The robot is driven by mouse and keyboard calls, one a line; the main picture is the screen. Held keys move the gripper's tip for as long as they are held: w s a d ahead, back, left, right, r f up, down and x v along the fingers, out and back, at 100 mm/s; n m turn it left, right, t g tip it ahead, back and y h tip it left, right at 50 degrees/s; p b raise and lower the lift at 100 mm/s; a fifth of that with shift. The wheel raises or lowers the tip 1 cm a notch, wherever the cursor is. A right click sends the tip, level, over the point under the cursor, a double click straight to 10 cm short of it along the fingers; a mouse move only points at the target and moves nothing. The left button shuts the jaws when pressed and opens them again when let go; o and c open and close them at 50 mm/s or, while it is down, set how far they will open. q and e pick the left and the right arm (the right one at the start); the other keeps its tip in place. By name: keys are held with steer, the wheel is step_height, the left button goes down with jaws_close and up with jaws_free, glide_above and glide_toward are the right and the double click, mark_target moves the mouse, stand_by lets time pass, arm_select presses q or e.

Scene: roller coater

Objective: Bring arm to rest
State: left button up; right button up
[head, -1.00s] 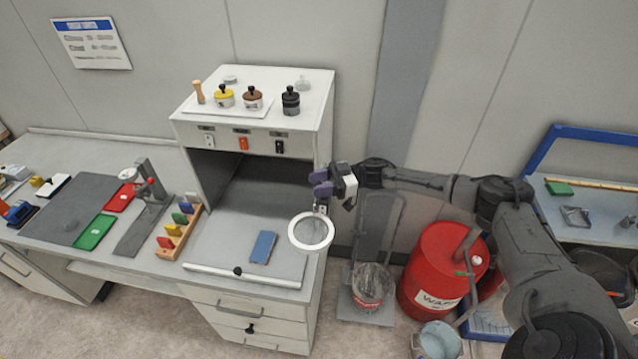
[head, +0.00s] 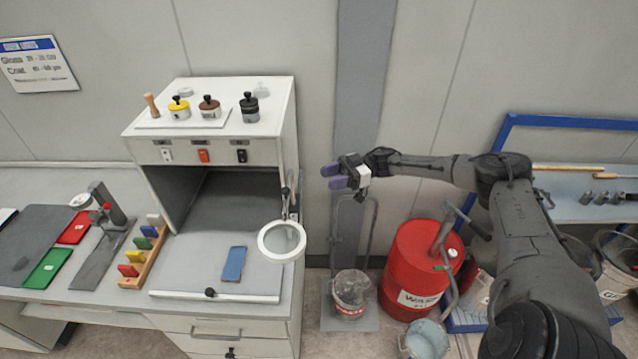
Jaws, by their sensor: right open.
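My right gripper (head: 334,176) is at the middle of the head view, with purple fingertips pointing left. It is open and nothing shows between its fingers. It is in the air to the right of the white coater cabinet (head: 215,151), apart from it. My right arm (head: 425,167) reaches in from the lower right, its forearm roughly level in front of the grey wall. My left gripper is not in view.
A ring magnifier (head: 282,241) sticks out at the cabinet's right side, below left of the gripper. A blue panel (head: 234,263) lies on the worktop.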

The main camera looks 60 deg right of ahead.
steer(key=shift+s+d, duration=0.25)
steer(key=shift+d, duration=0.1)
stand_by(0.5)
